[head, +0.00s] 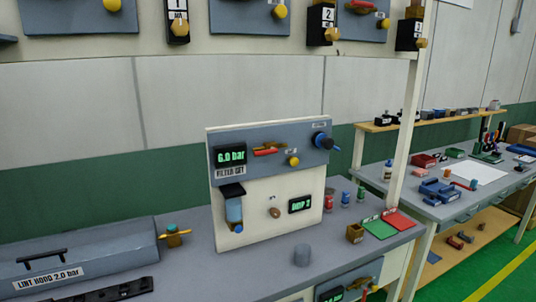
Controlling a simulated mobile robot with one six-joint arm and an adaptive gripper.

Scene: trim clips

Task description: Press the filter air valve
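The filter panel (264,240) is an upright white board on the grey bench, with a blue-grey strip (225,146) across its top. A green 6.0 bar display (231,155) sits on the strip above a label that seems to read FILTER SET. Beside it is a valve with a red lever (265,152) lying roughly level. A yellow knob (293,161) is to its lower right, and a dark blue round knob (322,140) is at the right end. No legible label marks any of these as the filter air valve. My gripper is not in view.
A clear bluish filter bowl (234,210), a brown knob (275,212) and a DRIP 2 display (300,204) are lower on the board. The lint hood box (75,262) is left; small bottles (345,198) and red and green mats are right.

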